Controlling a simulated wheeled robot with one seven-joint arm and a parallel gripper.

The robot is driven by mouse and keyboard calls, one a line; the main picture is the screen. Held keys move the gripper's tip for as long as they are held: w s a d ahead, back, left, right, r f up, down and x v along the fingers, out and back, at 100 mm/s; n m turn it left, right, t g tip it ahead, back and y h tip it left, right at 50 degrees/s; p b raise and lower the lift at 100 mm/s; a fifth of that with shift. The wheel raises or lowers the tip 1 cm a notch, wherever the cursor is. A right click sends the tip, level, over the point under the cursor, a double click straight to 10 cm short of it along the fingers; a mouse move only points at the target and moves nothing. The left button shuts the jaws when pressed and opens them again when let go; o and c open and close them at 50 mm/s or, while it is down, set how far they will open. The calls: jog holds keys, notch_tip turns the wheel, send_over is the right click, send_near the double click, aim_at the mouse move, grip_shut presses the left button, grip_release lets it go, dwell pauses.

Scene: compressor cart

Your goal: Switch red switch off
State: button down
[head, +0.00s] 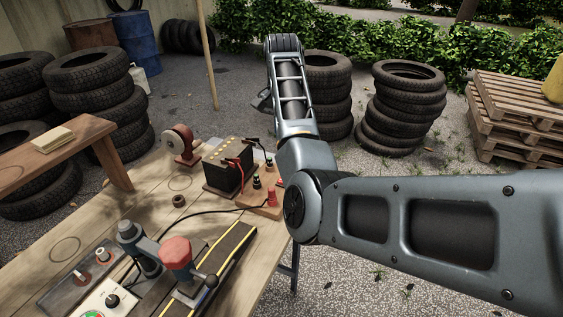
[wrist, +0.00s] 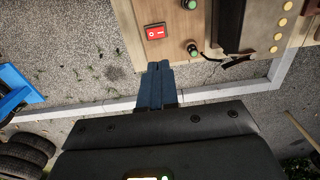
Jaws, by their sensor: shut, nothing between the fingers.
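The red switch (wrist: 156,32) is a small red rocker with white marks, set in the wooden board (wrist: 172,14) in the wrist view. Which way its rocker is tipped is too small to tell. My gripper (wrist: 158,67) is shut and empty. In the picture its fingertips lie just below the switch, apart from it, near the board's edge. In the head view I cannot make out the switch or the gripper's fingertips; my arm covers part of that area.
Green-topped knobs (wrist: 192,49) sit right of the switch. A black battery (head: 228,166) with red and black leads stands beside the switch board. Tools lie on the wooden table (head: 140,206). Tyre stacks (head: 400,110) and pallets (head: 510,125) stand beyond, on gravel.

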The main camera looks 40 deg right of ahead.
aim_at(281, 179)
notch_tip(281, 179, down, 14)
jog(key=shift+r+b, duration=0.1)
jog(key=shift+b, duration=0.7)
jog(key=shift+f, duration=0.3)
jog(key=shift+s, duration=0.15)
jog(key=shift+s+d+p, duration=0.25)
jog(key=shift+s+p, duration=0.45)
jog(key=shift+p, duration=0.25)
jog(key=shift+f, duration=0.1)
